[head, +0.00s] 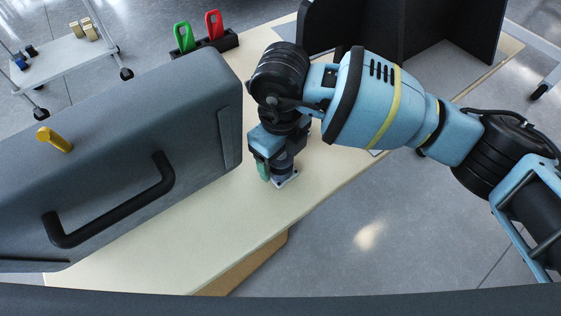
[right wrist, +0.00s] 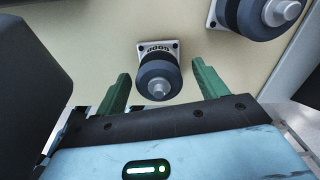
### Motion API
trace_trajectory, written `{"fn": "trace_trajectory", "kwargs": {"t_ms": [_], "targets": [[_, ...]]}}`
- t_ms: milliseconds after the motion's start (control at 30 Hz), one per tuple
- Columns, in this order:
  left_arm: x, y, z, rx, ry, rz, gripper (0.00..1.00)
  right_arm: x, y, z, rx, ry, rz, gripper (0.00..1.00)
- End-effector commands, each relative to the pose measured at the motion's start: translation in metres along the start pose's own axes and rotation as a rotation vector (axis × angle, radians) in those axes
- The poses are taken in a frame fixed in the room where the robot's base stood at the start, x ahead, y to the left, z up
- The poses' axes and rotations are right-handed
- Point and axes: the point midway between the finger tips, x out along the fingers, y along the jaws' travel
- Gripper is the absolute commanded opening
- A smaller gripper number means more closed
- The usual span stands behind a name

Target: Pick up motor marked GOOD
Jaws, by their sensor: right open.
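In the right wrist view the motor marked GOOD (right wrist: 158,78) stands on the table, a dark round body with a silver shaft on a white square base plate. My right gripper (right wrist: 160,70) is open, its green fingers apart on either side of this motor, with no clear contact. A second, similar motor (right wrist: 262,12) stands up and to the right; any label on it is not visible. In the head view my right gripper (head: 268,172) points down at a motor (head: 285,165), partly hidden by it; its label cannot be read there. My left gripper is not in view.
A large grey case (head: 120,130) with a black handle (head: 115,205) stands close left of my right gripper. A dark rack (head: 215,46) holds green and red tags behind. Black panels (head: 400,30) stand at the back right. The pale table (head: 215,230) is clear in front.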

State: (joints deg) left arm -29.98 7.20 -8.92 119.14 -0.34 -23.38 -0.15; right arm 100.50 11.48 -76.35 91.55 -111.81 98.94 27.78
Motion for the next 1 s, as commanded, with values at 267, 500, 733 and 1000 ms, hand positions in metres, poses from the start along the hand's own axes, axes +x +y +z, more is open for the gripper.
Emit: {"fn": "trace_trajectory", "kwargs": {"t_ms": [267,500,733,1000], "targets": [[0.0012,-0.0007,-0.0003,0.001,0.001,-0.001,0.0,0.0169,0.0007,-0.0001,-0.001,0.0,0.0,0.72],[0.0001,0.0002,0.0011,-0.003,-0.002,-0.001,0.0,0.0167,0.0008,-0.0002,-0.001,0.0,0.0,0.52],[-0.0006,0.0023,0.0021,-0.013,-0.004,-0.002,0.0,0.0165,0.0008,-0.0002,-0.001,0.0,0.001,0.22],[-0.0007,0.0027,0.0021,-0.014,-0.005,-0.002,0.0,0.0156,0.0008,0.0002,-0.002,-0.002,0.0,0.08]]}}
